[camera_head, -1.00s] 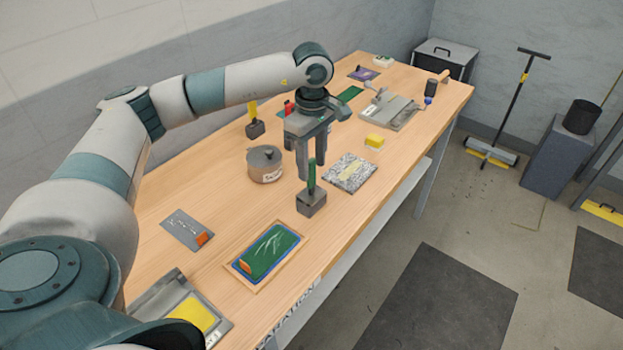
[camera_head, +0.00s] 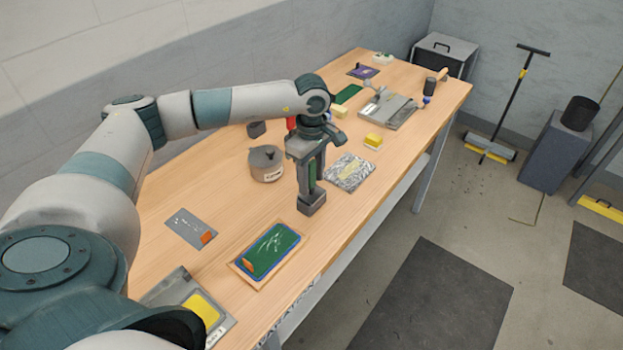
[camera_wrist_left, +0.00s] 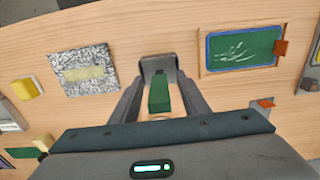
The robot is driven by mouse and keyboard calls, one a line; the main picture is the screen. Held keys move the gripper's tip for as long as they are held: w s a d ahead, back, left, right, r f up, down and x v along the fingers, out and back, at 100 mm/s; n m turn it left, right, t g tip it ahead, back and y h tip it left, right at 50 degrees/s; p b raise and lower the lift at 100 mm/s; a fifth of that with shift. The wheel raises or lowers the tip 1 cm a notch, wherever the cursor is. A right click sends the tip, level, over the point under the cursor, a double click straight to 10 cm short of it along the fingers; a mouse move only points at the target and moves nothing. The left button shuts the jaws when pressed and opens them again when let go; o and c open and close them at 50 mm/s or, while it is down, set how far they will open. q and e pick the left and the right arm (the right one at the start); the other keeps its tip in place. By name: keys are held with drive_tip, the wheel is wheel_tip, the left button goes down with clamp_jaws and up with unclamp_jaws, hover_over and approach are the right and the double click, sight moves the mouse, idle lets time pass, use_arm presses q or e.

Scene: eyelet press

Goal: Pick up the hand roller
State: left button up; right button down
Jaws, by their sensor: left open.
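A dark cylinder (camera_head: 430,87) with a wooden handle (camera_head: 443,75), which looks like the hand roller, stands at the far right end of the table. My left gripper (camera_head: 311,187) is well away from it, near the front edge. The gripper is open around the green handle (camera_head: 313,172) of a grey block tool (camera_head: 312,203). In the left wrist view the green handle (camera_wrist_left: 158,97) stands between the two fingers, and the grey block (camera_wrist_left: 158,65) lies beyond their tips. I cannot tell whether the fingers touch the handle. My right gripper is not in view.
A round grey-lidded pot (camera_head: 266,165) stands left of the gripper. A speckled plate (camera_head: 350,172) and a yellow block (camera_head: 373,140) lie to the right. A green framed board (camera_head: 268,252) lies in front. A grey press (camera_head: 387,110) stands near the far end.

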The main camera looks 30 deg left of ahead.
use_arm(q)
drive_tip(key=shift+f, duration=0.25)
clamp_jaws()
drive_tip(key=shift+r, duration=0.15)
